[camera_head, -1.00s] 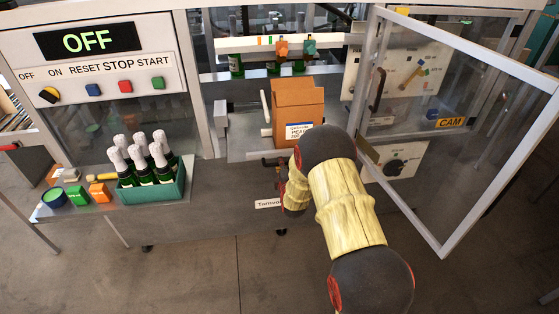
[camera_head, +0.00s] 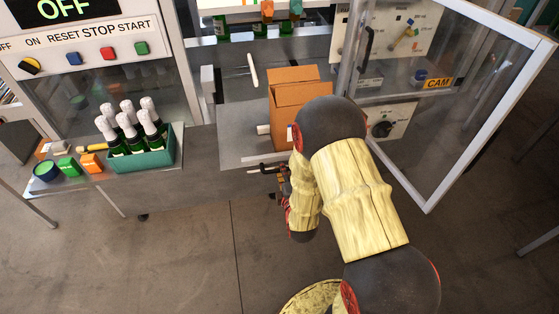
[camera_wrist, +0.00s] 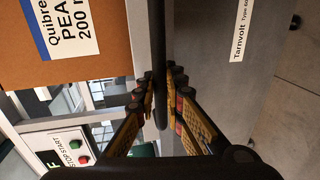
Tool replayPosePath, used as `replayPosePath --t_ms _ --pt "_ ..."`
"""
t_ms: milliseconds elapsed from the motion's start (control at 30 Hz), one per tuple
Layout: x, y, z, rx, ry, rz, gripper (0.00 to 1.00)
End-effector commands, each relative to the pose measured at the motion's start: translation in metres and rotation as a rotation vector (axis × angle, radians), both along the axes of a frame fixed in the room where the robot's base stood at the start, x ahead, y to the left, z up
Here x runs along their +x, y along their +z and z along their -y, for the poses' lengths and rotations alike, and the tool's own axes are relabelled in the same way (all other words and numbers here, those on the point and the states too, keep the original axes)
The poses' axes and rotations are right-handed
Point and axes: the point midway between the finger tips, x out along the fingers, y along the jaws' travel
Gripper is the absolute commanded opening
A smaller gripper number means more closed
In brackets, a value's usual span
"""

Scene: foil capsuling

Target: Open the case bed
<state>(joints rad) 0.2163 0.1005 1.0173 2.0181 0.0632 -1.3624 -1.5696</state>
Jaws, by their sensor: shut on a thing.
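The case bed (camera_head: 238,145) is a flat grey plate sticking out of the machine front, with an open brown cardboard case (camera_head: 297,90) standing on it. A dark bar handle (camera_head: 262,168) is at its front edge. My gripper (camera_head: 281,177) is at this handle, partly hidden behind my arm. In the wrist view, my gripper (camera_wrist: 162,88) is shut on the dark handle (camera_wrist: 160,45), which runs between the two fingers. The case's printed label (camera_wrist: 66,25) shows at the upper left there.
A glass door (camera_head: 440,100) stands open at right, close to my arm. At left, a shelf holds a green crate (camera_head: 150,159) of foil-topped bottles and several coloured blocks. The control panel (camera_head: 85,40) reads OFF. The floor in front is clear.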

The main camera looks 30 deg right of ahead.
Motion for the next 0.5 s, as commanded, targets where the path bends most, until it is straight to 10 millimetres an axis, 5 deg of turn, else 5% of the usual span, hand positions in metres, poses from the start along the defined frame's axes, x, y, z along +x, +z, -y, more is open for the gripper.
replayPosePath --t_ms 500 --pt "-0.0118 -0.0014 -0.0036 0.001 0.0 -0.003 0.0"
